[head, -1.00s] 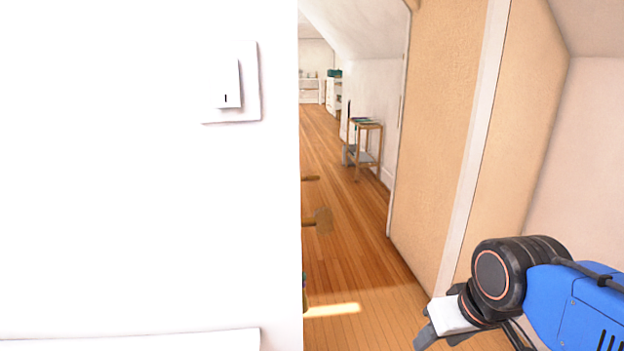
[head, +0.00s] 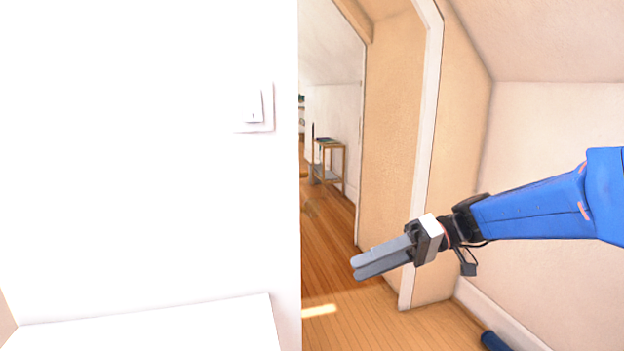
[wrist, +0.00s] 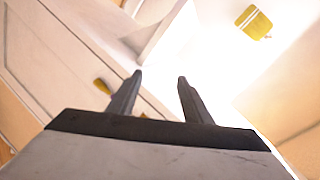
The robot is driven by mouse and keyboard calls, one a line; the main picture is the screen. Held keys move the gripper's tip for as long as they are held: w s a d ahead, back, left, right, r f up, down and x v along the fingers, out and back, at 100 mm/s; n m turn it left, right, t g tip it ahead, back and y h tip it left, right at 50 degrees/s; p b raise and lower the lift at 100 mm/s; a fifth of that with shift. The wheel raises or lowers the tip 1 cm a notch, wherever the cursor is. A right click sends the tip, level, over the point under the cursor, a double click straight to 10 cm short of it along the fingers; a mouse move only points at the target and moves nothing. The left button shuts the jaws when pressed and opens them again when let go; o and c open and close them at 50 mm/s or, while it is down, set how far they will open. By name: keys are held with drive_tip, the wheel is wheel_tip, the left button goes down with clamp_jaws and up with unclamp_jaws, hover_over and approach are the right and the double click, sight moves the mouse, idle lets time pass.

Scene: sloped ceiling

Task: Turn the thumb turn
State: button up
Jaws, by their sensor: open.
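I cannot pick out the thumb turn for certain. In the head view, small brownish shapes (head: 310,208) show faintly just right of the white wall's edge. In the wrist view, a small dark-yellow piece (wrist: 103,87) sits on a pale panelled surface left of my fingers, and a yellow block-like piece (wrist: 254,22) shows at the upper right. Either may be hardware, but I cannot tell. My gripper (head: 354,268) is in the head view's middle right, pointing left, in front of the floor and doorway. It is open and empty, its fingers apart in the wrist view (wrist: 160,76).
A white wall (head: 130,180) with a light switch (head: 255,108) fills the left, above a white ledge (head: 160,325). A tan jamb with white trim (head: 420,160) stands at the right. Wooden floor (head: 345,290) leads to a small table (head: 330,165). A blue object (head: 495,341) lies lower right.

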drive_tip(key=w+d+r+n+y, duration=0.15)
drive_tip(key=w+r+y, duration=0.3)
drive_tip(key=w, duration=0.45)
drive_tip(key=n+y, duration=0.4)
approach(303, 175)
drive_tip(key=shift+m+h, duration=0.25)
drive_tip(key=x, duration=0.2)
drive_tip(key=w+x, duration=0.1)
drive_tip(key=x, duration=0.4)
drive_tip(key=shift+w+a+r, duration=0.1)
drive_tip(key=shift+w+a, duration=0.2)
drive_tip(key=shift+a, duration=0.05)
drive_tip(key=shift+c, duration=0.3)
drive_tip(key=c, duration=1)
